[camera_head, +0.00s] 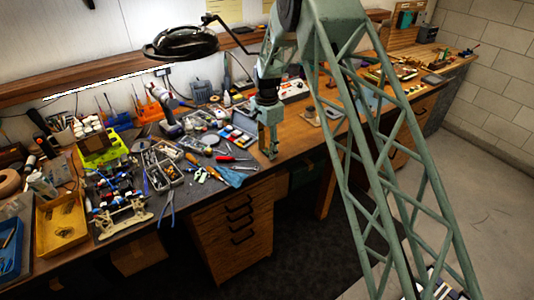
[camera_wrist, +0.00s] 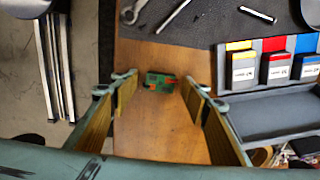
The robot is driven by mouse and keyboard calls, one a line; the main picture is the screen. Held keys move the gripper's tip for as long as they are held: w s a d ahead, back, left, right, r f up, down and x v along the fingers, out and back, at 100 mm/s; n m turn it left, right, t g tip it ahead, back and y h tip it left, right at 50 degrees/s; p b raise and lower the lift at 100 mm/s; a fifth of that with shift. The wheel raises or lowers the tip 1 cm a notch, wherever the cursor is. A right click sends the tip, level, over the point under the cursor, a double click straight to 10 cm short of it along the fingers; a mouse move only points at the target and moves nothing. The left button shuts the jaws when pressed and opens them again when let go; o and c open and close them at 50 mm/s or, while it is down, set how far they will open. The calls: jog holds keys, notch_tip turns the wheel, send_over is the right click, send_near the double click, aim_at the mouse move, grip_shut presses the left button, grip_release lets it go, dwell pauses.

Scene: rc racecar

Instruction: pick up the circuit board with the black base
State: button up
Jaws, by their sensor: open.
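A small green circuit board (camera_wrist: 160,83) with orange-red parts and some dark bits lies on the bare wooden bench top in the wrist view. It sits between and a little beyond my fingertips, apart from both. I cannot clearly tell a black base on it at this size. My gripper (camera_wrist: 158,92) is open and empty, one finger on each side of the board. In the head view my gripper (camera_head: 269,150) points down over the front part of the bench; the board cannot be made out there.
A grey case (camera_wrist: 274,108) with yellow, red and blue boxes is close to the right finger. A dark mat (camera_wrist: 210,25) with a wrench (camera_wrist: 133,10) lies beyond the board. The bench edge and floor (camera_wrist: 25,110) are at left. A lamp (camera_head: 181,42) hangs above the bench.

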aim_at(267, 151)
jog(key=c, duration=0.8)
jog(key=shift+r, duration=0.1)
jog(key=shift+r, duration=1.6)
jog(key=s, duration=0.5)
jog(key=s+d+r, duration=0.1)
jog(key=s, duration=0.4)
jog(key=s+b, duration=0.1)
jog(key=s, duration=0.5)
jog(key=shift+d+r, duration=0.2)
jog(key=shift+r, duration=0.1)
